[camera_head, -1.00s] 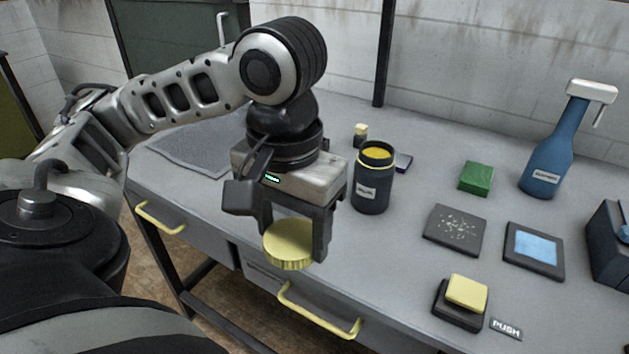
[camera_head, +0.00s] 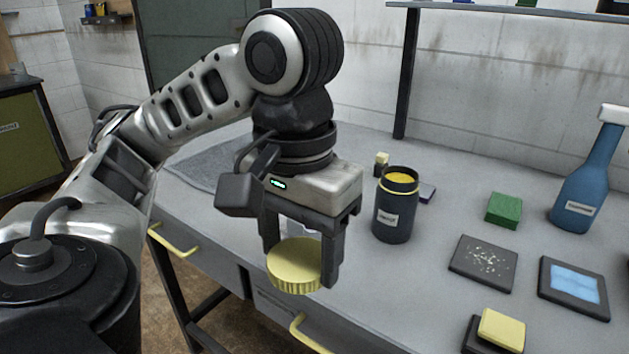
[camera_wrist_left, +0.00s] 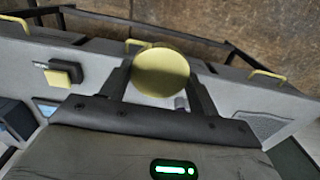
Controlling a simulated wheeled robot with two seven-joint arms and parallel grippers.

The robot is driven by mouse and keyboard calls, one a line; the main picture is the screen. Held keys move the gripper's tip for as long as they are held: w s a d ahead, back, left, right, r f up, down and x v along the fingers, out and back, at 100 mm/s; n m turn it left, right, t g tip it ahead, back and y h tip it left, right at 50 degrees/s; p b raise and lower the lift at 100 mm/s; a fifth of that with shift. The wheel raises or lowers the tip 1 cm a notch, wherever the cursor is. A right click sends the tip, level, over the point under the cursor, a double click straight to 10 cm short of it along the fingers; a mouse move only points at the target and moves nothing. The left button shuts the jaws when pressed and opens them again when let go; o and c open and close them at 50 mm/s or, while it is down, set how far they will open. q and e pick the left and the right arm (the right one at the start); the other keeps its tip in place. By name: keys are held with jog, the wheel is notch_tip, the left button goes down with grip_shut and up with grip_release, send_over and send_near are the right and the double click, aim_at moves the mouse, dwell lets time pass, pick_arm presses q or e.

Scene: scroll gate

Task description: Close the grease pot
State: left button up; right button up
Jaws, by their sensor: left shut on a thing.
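The grease pot (camera_head: 395,214) is a dark, open jar with a yellow rim and yellow grease inside. It stands upright on the workbench, to the right of my left gripper in the head view. My left gripper (camera_head: 302,268) points down and is shut on the round yellow lid (camera_head: 294,266), which has a ribbed edge. The lid is held apart from the pot, near the bench's front edge. In the left wrist view the lid (camera_wrist_left: 160,72) sits between the fingers. My right gripper is not in view.
A small yellow-topped jar (camera_head: 381,160) stands behind the pot. Yellow drawer handles (camera_head: 172,240) line the front.

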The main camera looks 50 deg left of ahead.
pick_arm(q)
jog(key=w+d+f+m, duration=0.1)
jog(key=w+d+f, duration=0.1)
jog(key=w, duration=0.3)
jog(key=w+d+f, duration=0.2)
jog(key=w+f, duration=0.2)
jog(key=f, duration=0.1)
jog(key=w+d+f+m, duration=0.1)
jog(key=w+d+f, duration=0.2)
jog(key=w, duration=0.2)
jog(key=shift+w+f+m, duration=0.3)
jog(key=shift+f, duration=0.1)
